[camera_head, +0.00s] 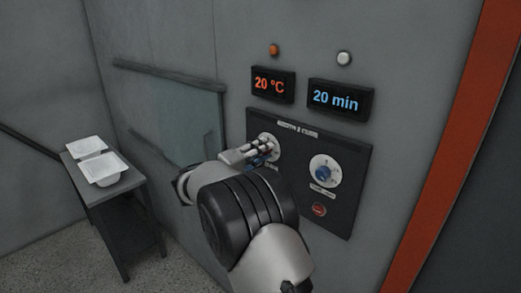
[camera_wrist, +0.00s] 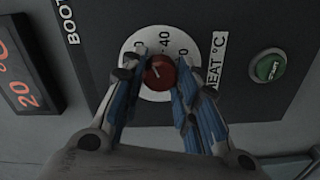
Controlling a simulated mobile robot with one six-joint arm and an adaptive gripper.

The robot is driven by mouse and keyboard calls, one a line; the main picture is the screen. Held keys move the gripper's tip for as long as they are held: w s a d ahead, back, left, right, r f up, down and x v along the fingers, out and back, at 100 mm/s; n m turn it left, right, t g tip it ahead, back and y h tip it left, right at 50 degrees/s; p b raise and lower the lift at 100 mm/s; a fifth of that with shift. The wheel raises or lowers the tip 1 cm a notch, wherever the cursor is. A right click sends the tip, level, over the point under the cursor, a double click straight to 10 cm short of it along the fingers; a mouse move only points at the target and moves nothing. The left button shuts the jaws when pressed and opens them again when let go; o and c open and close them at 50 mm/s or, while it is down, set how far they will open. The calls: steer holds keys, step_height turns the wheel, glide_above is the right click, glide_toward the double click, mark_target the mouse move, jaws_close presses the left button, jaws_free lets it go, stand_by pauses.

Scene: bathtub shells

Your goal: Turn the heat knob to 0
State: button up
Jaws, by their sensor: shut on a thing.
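The red heat knob (camera_wrist: 160,73) sits on a white dial (camera_wrist: 150,39) in the wrist view, beside a "HEAT °C" label (camera_wrist: 216,60). A "40" shows at the top of the dial; other numbers are partly hidden by my fingers. The knob's pale pointer mark is small, so its exact setting is hard to read. My gripper (camera_wrist: 158,78) has one finger on each side of the knob and is shut on it. In the head view my gripper (camera_head: 262,153) covers most of this dial. The orange display (camera_head: 270,84) reads 20 °C.
A blue knob (camera_head: 322,172) on a second dial and a red button (camera_head: 319,209) are to the right on the same panel (camera_head: 349,150). A blue display (camera_head: 340,97) reads 20 min. A green button (camera_wrist: 269,67) is near the knob. White trays (camera_head: 102,168) stand on a table at left.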

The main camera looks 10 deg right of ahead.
steer(key=shift+n+p, duration=4.1)
steer(key=shift+n, duration=2.4)
steer(key=o, duration=1.1)
steer(key=shift+c, duration=0.2)
